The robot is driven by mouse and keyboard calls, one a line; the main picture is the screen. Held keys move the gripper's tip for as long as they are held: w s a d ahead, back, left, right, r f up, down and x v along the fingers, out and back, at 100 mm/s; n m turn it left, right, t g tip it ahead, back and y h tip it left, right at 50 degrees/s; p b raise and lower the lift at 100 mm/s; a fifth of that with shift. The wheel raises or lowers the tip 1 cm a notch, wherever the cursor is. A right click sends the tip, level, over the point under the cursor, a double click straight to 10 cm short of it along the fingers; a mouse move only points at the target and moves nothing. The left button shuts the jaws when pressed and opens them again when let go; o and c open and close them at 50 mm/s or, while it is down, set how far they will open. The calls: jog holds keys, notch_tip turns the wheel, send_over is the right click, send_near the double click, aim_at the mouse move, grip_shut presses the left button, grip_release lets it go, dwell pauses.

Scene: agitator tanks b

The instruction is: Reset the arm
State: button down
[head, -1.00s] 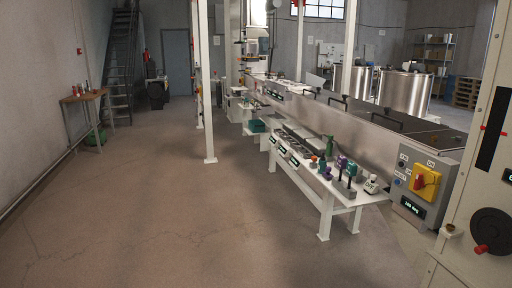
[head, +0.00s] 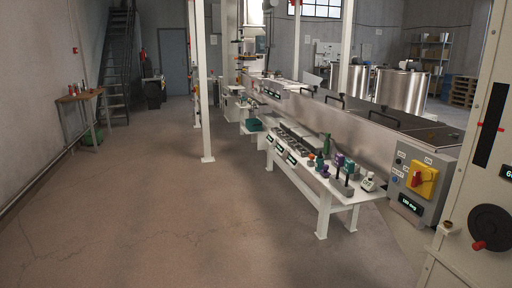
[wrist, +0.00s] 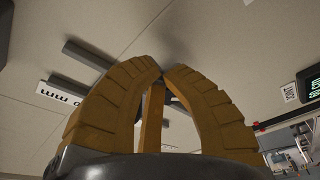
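My gripper (wrist: 163,74) shows in the wrist view as two ribbed yellow-brown fingers rising from a dark rounded base. The fingers curve inward and their tips meet, so it looks shut. No held object can be made out between the tips. A narrow yellow-brown bar stands behind the gap between the fingers; I cannot tell what it belongs to. A pale panelled surface with dark bars fills most of the view behind the fingers. My arm and gripper do not show in the head view.
A long steel machine (head: 345,124) and a white bench (head: 322,190) with small tools run along the right. A pale cabinet (head: 473,188) with a dark handwheel stands close at right. A white post (head: 203,100) rises mid-floor. A wooden table (head: 80,96) is at left. Open floor lies ahead.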

jog(key=w+a+f+t+y+p, duration=0.1)
jog(key=w+a+y, duration=0.2)
jog(key=w+a, duration=0.35)
jog(key=w+a+t+y+p, duration=0.1)
jog(key=w+a+y, duration=0.15)
jog(key=a, duration=0.65)
jog(key=w+a+f+g+y+p, duration=0.1)
jog(key=a+f+y, duration=0.15)
jog(key=a, duration=0.85)
jog(key=a+f+y+p, duration=0.2)
jog(key=a+y, duration=0.1)
jog(key=a, duration=0.8)
jog(key=s+a+f+g+y+p, duration=0.1)
jog(key=s+a+f+y, duration=0.15)
jog(key=s+a, duration=0.45)
jog(key=s+a+f+g+y+p, duration=0.1)
jog(key=s+a+f+g+y, duration=0.2)
jog(key=a, duration=0.8)
jog(key=s+a+f+g+p, duration=0.1)
jog(key=s+a+f, duration=0.3)
jog(key=s, duration=0.4)
jog(key=s+a+f+g+p, duration=0.1)
jog(key=s+a+f, duration=0.3)
jog(key=s, duration=0.4)
jog(key=shift+s+a+f+g+y, duration=0.25)
jog(key=shift+a+f+g+y, duration=0.15)
jog(key=shift+a, duration=0.2)
